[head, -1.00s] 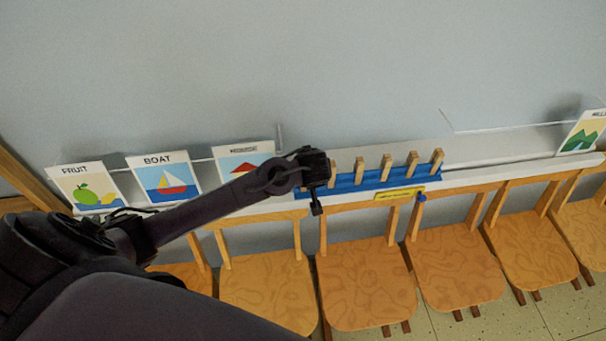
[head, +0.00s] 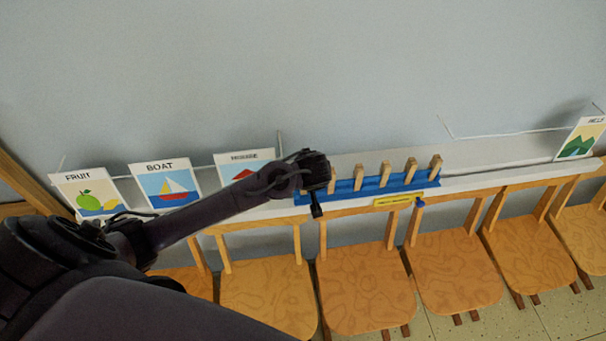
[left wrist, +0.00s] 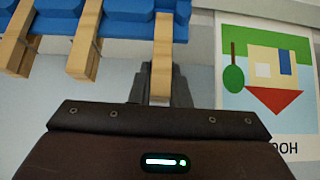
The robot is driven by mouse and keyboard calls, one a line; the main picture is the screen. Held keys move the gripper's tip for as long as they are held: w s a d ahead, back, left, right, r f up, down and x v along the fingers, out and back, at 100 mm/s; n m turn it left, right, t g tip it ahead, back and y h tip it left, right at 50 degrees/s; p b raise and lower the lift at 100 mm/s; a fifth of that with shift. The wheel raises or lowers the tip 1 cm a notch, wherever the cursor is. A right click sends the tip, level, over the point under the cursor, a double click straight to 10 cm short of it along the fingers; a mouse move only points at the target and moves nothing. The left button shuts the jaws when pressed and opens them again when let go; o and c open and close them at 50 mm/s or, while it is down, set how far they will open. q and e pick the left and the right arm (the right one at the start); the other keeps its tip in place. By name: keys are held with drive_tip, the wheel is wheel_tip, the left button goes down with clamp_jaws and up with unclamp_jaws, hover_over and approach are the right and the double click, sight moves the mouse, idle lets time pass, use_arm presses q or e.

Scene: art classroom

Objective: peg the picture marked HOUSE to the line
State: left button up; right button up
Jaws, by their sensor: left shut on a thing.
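The HOUSE picture (head: 240,169) stands upright at the back of the ledge, right of the BOAT picture, partly hidden by my left arm. In the left wrist view the HOUSE picture (left wrist: 265,70) appears upside down, to the right of my gripper. My left gripper (head: 314,180) is at the left end of the blue peg rack (head: 345,189). In the left wrist view my left gripper (left wrist: 160,98) is shut on a wooden peg (left wrist: 163,60), which is still at the rack (left wrist: 125,25). A thin white line (head: 510,133) runs along the wall. My right gripper is not in view.
The FRUIT picture (head: 88,195) and BOAT picture (head: 166,185) stand at the left, the HILLS picture (head: 582,138) at far right. Several other pegs (head: 386,174) stand in the rack. Wooden chairs (head: 365,285) line the ledge.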

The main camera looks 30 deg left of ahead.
use_arm(q)
drive_tip(key=shift+r+p, duration=2)
drive_tip(key=shift+r, duration=0.35)
drive_tip(key=shift+s+d+r, duration=0.25)
drive_tip(key=shift+s+d, duration=0.55)
drive_tip(key=shift+s, duration=0.2)
drive_tip(key=shift+s+d+r, duration=0.25)
drive_tip(key=shift+s+d, duration=0.5)
drive_tip(key=shift+s, duration=0.25)
